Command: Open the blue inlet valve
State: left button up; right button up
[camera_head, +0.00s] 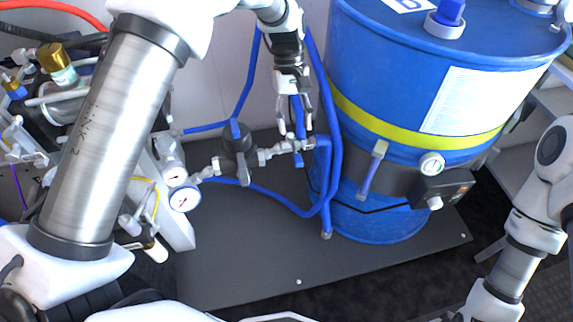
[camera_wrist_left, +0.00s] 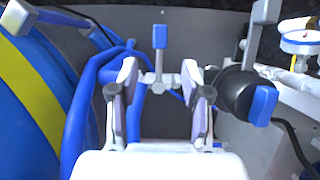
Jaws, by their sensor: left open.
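A small metal valve with a blue lever handle (camera_head: 299,128) sits on the pipe line beside the blue drum. In the left wrist view its blue handle (camera_wrist_left: 160,37) stands upright, straight ahead. My left gripper (camera_head: 294,103) comes down from above, close to this valve. In the left wrist view the gripper (camera_wrist_left: 158,70) has its fingers spread, with the handle seen in the gap beyond the tips. I see no contact, and the gripper partly hides the handle in the head view. My right gripper is out of view.
A black valve body (camera_head: 238,148) with another blue handle (camera_wrist_left: 262,105) is close by on the same line. Gauges (camera_head: 184,198) are left of it. The blue drum (camera_head: 420,75) and blue hoses (camera_head: 327,190) crowd the right side. The dark base plate (camera_head: 260,255) is clear in front.

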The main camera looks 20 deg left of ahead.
aim_at(298, 158)
pick_arm(q)
jog(key=shift+s+d+f, duration=0.15)
jog(key=shift+d+f, duration=0.15)
jog(key=shift+d, duration=0.05)
jog(key=x, duration=0.7)
jog(key=shift+s+a+f+b, duration=0.1)
jog(key=shift+a+b, duration=0.05)
jog(key=shift+b, duration=0.25)
grip_shut()
